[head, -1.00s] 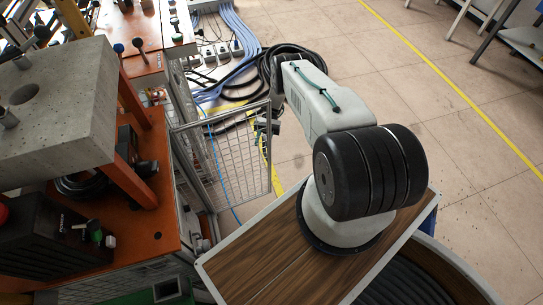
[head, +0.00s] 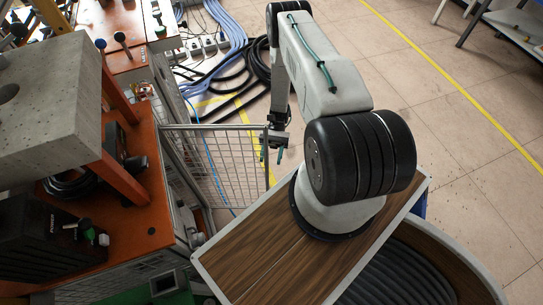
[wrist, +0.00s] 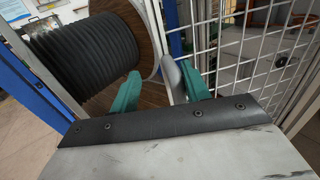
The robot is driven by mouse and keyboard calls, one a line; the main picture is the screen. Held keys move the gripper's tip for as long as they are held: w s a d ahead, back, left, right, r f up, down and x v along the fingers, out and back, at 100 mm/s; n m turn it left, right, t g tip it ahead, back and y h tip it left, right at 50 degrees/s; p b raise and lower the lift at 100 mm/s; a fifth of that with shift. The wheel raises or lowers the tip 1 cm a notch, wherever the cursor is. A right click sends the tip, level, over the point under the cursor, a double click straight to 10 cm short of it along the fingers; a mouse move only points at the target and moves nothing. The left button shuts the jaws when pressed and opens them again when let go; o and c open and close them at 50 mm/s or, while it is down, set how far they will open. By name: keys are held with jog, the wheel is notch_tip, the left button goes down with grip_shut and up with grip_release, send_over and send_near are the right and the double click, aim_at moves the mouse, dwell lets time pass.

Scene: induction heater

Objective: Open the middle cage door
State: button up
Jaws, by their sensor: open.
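The mesh cage door (head: 235,165) stands swung out from the orange-topped cabinet row in the head view, its left edge at the cage frame and its free edge toward my arm. In the wrist view its white wire mesh (wrist: 232,40) fills the upper right. My gripper (head: 271,155) is at the upper corner of the free edge, with teal fingers apart and pointing down. In the wrist view the teal fingers (wrist: 162,90) are spread, with a pale grey bar (wrist: 172,78) between them. I cannot tell whether either finger touches it.
An orange cabinet top (head: 140,225) with a concrete block (head: 50,100) is on the left. Black and blue cables (head: 235,55) lie on the floor behind the door. A cable reel (wrist: 95,50) shows in the wrist view. Open tiled floor (head: 440,120) lies to the right.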

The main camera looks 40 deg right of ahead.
jog(key=shift+s+d, duration=0.1)
jog(key=shift+s, duration=0.1)
jog(key=shift+w, duration=0.1)
jog(key=w+d, duration=0.4)
jog(key=w, duration=0.3)
jog(key=shift+w+d, duration=0.3)
dwell(0.5)
